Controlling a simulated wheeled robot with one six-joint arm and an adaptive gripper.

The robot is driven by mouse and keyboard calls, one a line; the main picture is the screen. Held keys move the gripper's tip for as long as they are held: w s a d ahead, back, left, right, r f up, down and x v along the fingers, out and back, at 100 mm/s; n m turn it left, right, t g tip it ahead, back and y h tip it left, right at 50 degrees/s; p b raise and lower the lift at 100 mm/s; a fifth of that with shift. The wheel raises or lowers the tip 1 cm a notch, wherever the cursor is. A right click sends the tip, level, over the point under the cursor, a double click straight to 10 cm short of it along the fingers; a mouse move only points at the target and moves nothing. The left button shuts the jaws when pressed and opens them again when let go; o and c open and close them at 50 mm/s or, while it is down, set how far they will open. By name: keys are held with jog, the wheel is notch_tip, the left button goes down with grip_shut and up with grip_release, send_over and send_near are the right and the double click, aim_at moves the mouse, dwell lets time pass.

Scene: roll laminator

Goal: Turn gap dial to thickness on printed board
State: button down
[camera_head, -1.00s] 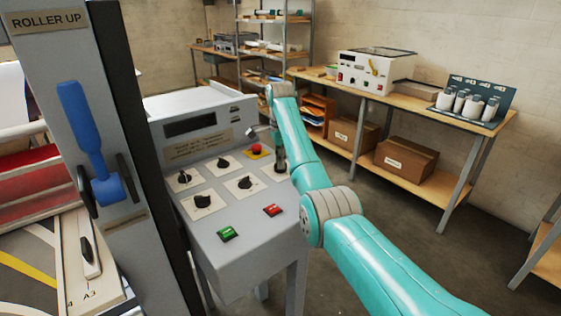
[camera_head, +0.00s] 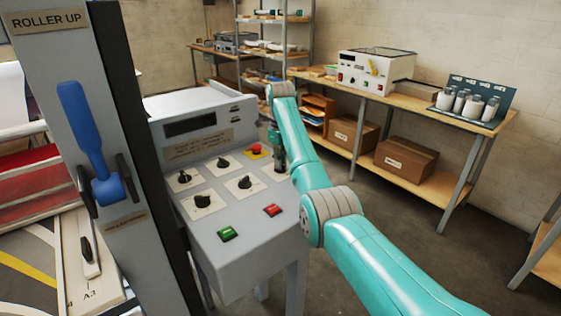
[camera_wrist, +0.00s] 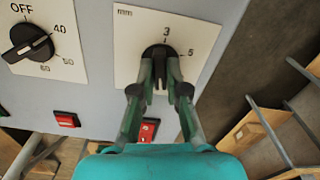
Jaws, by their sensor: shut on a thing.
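The gap dial (camera_wrist: 159,54) is a black knob on a white plate (camera_wrist: 130,62) marked "mm", with 3 above it and 5 at its right. My gripper (camera_wrist: 160,82) is shut on the knob, one finger on each side, in the wrist view. The fingers hide the lower part of the plate. In the head view my gripper (camera_head: 281,168) is at the right edge of the grey control panel (camera_head: 245,265), mostly covering the dial. A printed plate (camera_head: 198,146) sits under the display; its text is too small to read.
Several other black knobs (camera_head: 202,201) sit on the panel, with a red mushroom button (camera_head: 257,148), a green switch (camera_head: 228,233) and a red switch (camera_head: 272,210). A post with a blue lever (camera_head: 85,130) stands at the left. A wooden bench (camera_head: 420,110) stands behind.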

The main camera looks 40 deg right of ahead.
jog(key=shift+m, duration=1.2)
jog(key=c, duration=1.2)
grip_release()
